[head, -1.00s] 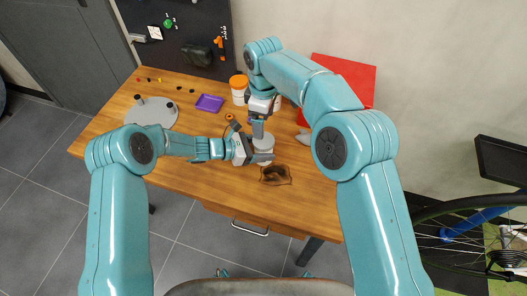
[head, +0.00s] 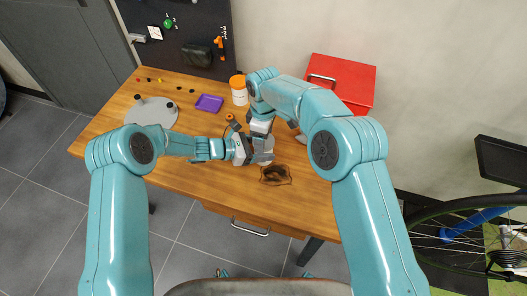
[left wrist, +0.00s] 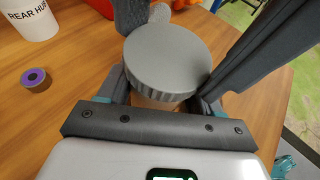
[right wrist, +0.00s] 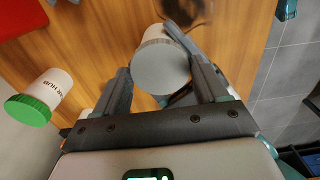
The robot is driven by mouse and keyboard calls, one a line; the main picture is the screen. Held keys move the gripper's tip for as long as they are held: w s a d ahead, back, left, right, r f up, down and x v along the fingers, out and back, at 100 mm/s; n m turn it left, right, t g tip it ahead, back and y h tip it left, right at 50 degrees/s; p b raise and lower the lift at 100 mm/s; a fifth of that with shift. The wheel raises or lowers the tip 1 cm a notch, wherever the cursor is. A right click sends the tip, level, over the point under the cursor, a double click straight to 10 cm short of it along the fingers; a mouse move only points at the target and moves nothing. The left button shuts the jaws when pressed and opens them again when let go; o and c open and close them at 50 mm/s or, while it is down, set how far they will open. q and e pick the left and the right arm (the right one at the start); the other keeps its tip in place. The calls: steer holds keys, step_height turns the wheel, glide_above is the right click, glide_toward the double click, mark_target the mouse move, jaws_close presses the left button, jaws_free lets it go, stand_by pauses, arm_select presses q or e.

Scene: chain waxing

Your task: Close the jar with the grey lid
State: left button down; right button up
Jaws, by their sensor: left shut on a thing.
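The grey lid (left wrist: 167,58) sits level on top of the jar (left wrist: 155,102), as seen in the left wrist view; it also shows in the right wrist view (right wrist: 160,67). My left gripper (head: 256,158) is shut on the jar body below the lid. My right gripper (right wrist: 164,80) is over the jar from above, its two fingers spread on either side of the lid. It looks open, with the lid between the fingers. In the head view my grippers hide much of the jar. Whether the lid is fully seated is too small to tell.
The wooden table (head: 200,160) holds a dark stained patch (head: 276,175) near the jar. A white pot with an orange lid (head: 238,90), a purple tray (head: 209,103), a grey round plate (head: 152,112) and a red box (head: 340,85) stand around. The table's front left is clear.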

steer(key=c, duration=0.3)
steer(key=m, duration=0.3)
steer(key=o, duration=1)
steer(key=shift+o, duration=0.7)
steer(key=shift+s+a, duration=0.1)
